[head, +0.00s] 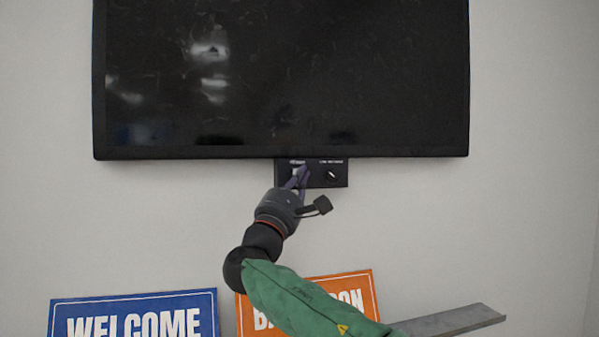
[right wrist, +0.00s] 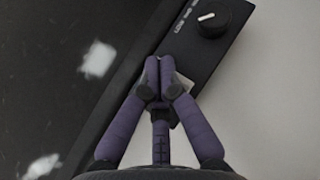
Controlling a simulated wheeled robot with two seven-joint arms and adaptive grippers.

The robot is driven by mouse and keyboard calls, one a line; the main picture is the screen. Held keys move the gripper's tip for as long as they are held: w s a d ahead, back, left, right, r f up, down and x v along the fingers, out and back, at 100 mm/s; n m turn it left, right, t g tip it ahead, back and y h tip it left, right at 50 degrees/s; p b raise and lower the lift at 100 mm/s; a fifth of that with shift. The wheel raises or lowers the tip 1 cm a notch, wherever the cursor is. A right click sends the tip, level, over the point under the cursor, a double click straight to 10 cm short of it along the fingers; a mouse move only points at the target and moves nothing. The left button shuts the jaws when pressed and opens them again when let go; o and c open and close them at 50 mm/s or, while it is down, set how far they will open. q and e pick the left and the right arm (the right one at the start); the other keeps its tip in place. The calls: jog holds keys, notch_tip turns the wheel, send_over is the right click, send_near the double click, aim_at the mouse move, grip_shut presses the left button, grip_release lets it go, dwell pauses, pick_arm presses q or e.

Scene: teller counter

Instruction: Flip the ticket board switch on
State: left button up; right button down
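The ticket board (head: 280,75) is a large dark screen on the wall, and its screen is black. A small black control panel (head: 340,181) hangs under its lower edge, with a knob (head: 332,176) on the right side; the knob also shows in the right wrist view (right wrist: 211,20). My right gripper (head: 299,172) is at the left part of the panel, its purple fingertips together (right wrist: 159,62). A small pale piece (right wrist: 175,94) shows behind the fingers; I cannot tell whether they touch it. The switch is mostly hidden by the fingers. My left gripper is out of view.
A blue WELCOME sign (head: 134,316) stands low at the left. An orange sign (head: 345,291) stands behind my right arm. A grey flat ledge (head: 450,320) is at the lower right. The wall right of the panel is clear.

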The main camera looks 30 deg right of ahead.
jog(key=shift+w, duration=0.15)
dwell(0.4)
jog(key=shift+s+a+f+b, duration=0.1)
jog(key=shift+s+a+b, duration=0.05)
jog(key=shift+s+b, duration=0.6)
jog(key=s+b, duration=0.2)
jog(key=s, duration=0.1)
jog(key=s+a+b, duration=0.1)
jog(key=s, duration=0.1)
jog(key=shift+a+f, duration=0.1)
jog(key=shift+f, duration=0.25)
dwell(0.3)
